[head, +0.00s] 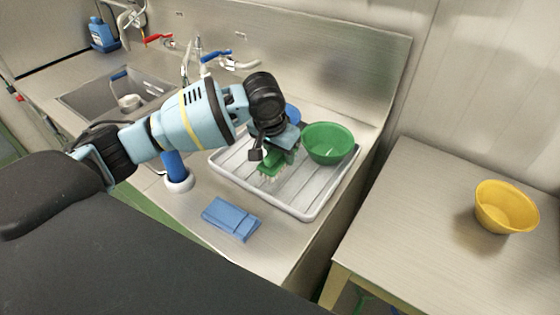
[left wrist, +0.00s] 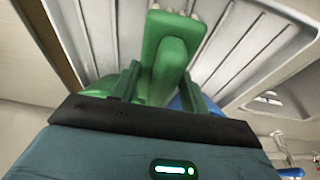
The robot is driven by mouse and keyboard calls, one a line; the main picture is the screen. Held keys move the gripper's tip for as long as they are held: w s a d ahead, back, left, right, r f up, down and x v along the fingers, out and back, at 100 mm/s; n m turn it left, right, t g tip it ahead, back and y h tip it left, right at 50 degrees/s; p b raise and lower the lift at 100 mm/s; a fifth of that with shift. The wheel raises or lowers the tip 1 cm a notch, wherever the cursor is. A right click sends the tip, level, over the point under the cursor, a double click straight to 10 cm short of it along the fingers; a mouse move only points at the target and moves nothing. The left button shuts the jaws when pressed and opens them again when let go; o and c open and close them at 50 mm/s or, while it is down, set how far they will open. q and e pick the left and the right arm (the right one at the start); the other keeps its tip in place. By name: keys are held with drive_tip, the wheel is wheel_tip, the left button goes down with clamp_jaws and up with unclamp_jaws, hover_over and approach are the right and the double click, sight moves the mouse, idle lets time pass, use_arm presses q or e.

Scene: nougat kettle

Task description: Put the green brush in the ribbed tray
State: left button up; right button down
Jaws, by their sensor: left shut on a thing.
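The green brush (head: 270,170) is over the white ribbed tray (head: 300,209) in the head view, bristles downward. My left gripper (head: 277,150) is shut on the brush; in the left wrist view the green brush (left wrist: 168,50) sits between its fingers (left wrist: 158,85). The tray's ribs show behind the brush in the left wrist view. I cannot tell whether the bristles touch the tray floor. My right gripper is not in view.
A green bowl (head: 328,143) stands in the tray's back right, close to the gripper. A blue item (head: 292,113) is partly hidden behind the gripper. A folded blue cloth (head: 231,218) lies in front of the tray. A yellow bowl (head: 506,206) stands on the right table.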

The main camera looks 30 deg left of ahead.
sight(280, 162)
use_arm(q)
drive_tip(key=shift+s+x, duration=0.2)
drive_tip(key=shift+x, duration=0.7)
drive_tip(key=shift+s+x, duration=0.2)
drive_tip(key=shift+x, duration=0.65)
drive_tip(key=shift+f, duration=0.15)
drive_tip(key=o, duration=1)
drive_tip(key=shift+f, duration=0.1)
drive_tip(key=shift+o, duration=0.2)
drive_tip(key=v, duration=1.2)
drive_tip(key=shift+p, duration=0.4)
